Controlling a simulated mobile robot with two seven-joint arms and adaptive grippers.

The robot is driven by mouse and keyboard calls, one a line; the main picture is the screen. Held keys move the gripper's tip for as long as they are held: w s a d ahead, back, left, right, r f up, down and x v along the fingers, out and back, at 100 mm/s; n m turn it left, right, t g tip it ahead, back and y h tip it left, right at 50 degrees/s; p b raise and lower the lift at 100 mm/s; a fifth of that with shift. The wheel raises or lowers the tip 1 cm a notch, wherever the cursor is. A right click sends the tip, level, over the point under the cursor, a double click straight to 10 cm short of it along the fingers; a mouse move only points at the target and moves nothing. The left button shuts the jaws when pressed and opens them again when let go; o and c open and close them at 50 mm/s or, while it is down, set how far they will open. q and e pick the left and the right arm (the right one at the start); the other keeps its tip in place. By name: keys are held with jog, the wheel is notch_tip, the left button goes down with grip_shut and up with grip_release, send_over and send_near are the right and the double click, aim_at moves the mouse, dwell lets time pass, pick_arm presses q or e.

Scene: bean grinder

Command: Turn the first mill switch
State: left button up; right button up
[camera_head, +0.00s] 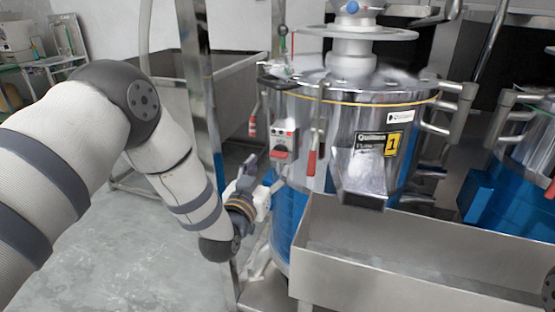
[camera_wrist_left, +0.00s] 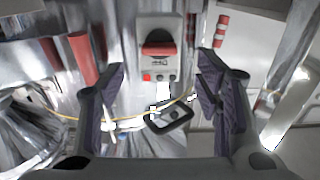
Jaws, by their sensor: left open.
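The first mill (camera_head: 345,110) is a shiny steel drum with a yellow "1" label and a blue lower part. Its switch box (camera_head: 283,132) is a light grey panel on the drum's left side, with a red and black switch (camera_head: 281,153) and small buttons. In the left wrist view the switch (camera_wrist_left: 158,44) is upside down, near the top centre, beyond the fingertips. My left gripper (camera_head: 266,173) is open and empty, just below and left of the switch box. In the wrist view its fingers (camera_wrist_left: 162,78) are spread either side of the panel's line. My right gripper is not in view.
A red-handled lever (camera_head: 312,160) hangs right of the switch box. A steel trough (camera_head: 400,250) stands in front of the mill. A second blue-based mill (camera_head: 515,190) is at the right. A steel basin (camera_head: 225,90) stands behind my left arm. Open floor lies at the lower left.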

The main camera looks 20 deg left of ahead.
aim_at(277, 157)
pick_arm(q)
jog(key=w, duration=0.5)
jog(key=shift+w+d+f+b, duration=0.1)
jog(key=shift+w+d+b, duration=0.05)
jog(key=shift+w+b, duration=0.2)
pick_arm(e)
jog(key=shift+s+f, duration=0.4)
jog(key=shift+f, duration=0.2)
pick_arm(q)
jog(key=c, duration=1.2)
jog(key=shift+o, duration=0.2)
